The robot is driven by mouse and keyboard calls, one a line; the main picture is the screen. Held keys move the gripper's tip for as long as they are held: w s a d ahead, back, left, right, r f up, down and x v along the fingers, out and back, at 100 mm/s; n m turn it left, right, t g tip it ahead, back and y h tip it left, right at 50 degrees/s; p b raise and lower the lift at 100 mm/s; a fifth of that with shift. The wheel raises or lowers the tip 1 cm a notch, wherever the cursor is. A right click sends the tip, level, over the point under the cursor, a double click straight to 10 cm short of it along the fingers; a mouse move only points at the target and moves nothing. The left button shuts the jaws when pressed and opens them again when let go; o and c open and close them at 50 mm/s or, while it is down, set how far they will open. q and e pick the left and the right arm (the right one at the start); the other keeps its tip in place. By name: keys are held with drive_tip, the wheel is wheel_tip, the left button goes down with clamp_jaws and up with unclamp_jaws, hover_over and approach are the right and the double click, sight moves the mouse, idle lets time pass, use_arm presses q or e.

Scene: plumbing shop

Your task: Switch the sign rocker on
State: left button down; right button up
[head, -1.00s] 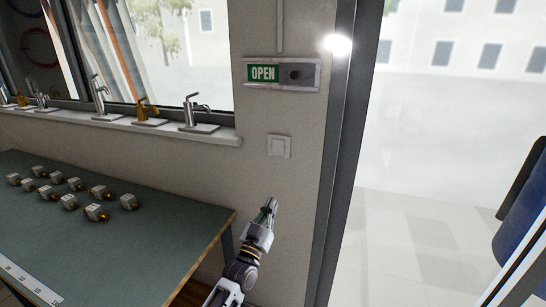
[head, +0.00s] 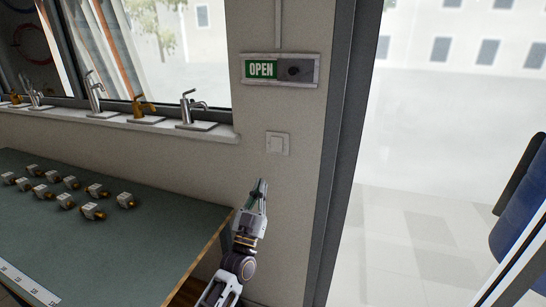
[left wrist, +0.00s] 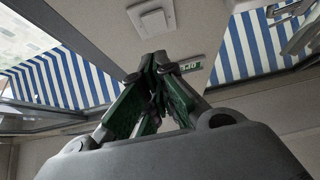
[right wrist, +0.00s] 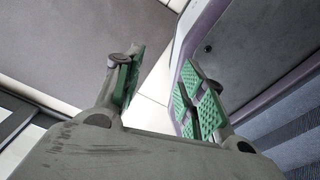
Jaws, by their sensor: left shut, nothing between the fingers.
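The white sign rocker (head: 277,143) sits on a square plate on the wall, below the green OPEN sign (head: 262,69). It also shows in the left wrist view (left wrist: 154,19), just beyond my fingertips. I cannot tell which way the rocker is tipped. My left gripper (head: 259,184) is shut and empty, pointing up, below and slightly left of the rocker in the head view, apart from it. In the left wrist view its fingertips (left wrist: 154,60) meet below the plate. My right gripper (right wrist: 160,65) shows only in its wrist view, open and empty.
A green-topped table (head: 130,245) with several small fittings stands at the left. Several taps stand on the window sill (head: 160,127) above it. A dark door frame (head: 340,150) is right of the rocker. The wall around the rocker is clear.

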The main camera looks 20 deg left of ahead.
use_arm(q)
drive_tip(key=p, duration=0.2)
approach(277, 142)
drive_tip(key=shift+r, duration=1.7)
drive_tip(key=shift+w+f, duration=0.2)
drive_tip(key=shift+w, duration=1.6)
use_arm(e)
drive_tip(key=shift+s+a+r, duration=0.3)
drive_tip(key=shift+a+r, duration=0.2)
drive_tip(key=shift+r, duration=0.05)
drive_tip(key=shift+s+a+r, duration=0.3)
drive_tip(key=shift+a+r, duration=0.2)
drive_tip(key=shift+w, duration=0.15)
drive_tip(key=shift+f, duration=0.15)
